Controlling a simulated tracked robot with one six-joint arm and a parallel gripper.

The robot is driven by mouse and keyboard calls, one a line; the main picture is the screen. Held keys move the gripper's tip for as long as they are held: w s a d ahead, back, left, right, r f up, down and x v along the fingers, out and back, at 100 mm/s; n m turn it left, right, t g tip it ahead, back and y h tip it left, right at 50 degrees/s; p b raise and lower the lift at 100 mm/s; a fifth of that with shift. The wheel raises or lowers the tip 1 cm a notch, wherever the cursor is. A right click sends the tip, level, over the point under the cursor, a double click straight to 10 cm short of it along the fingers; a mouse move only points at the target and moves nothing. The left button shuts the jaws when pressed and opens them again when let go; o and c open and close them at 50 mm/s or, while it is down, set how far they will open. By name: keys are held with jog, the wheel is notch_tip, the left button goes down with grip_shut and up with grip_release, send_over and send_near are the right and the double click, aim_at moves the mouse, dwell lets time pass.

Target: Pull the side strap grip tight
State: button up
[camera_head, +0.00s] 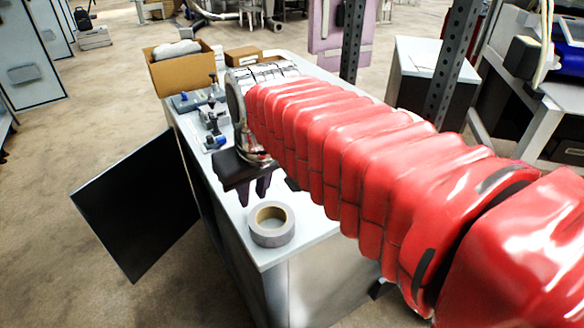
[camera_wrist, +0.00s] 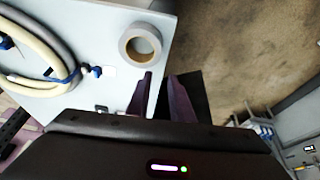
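I cannot make out a side strap grip in either view. My gripper (camera_head: 254,191) hangs over the left edge of the white-topped cabinet (camera_head: 315,222) in the head view, with its dark fingers pointing down. In the wrist view the two purple-dark fingers (camera_wrist: 160,79) stand apart with a gap between them and nothing held. They are near the edge of the pale cabinet top (camera_wrist: 90,30). My red-sleeved arm hides much of the cabinet's right side.
A grey tape roll (camera_head: 272,236) lies on the cabinet top near my gripper. A dark panel (camera_head: 140,205) stands out from the cabinet's left side. Small blue-grey fittings (camera_head: 212,118) and an open cardboard box (camera_head: 183,72) are farther back. Pale hoses (camera_wrist: 38,82) show in the wrist view.

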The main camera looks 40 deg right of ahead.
jog(key=w+d+f+g, duration=0.1)
jog(key=w+d+g, duration=0.1)
jog(key=w+d, duration=0.6)
jog(key=w+d+f+g, duration=0.1)
jog(key=w+d+g, duration=0.1)
jog(key=w+d, duration=0.7)
jog(key=d, duration=0.5)
jog(key=shift+f+y, duration=0.25)
jog(key=shift+y, duration=0.05)
jog(key=shift+w+a, duration=0.1)
notch_tip(320, 180, down, 14)
jog(key=shift+r, duration=0.1)
jog(key=shift+c, duration=0.4)
grip_shut()
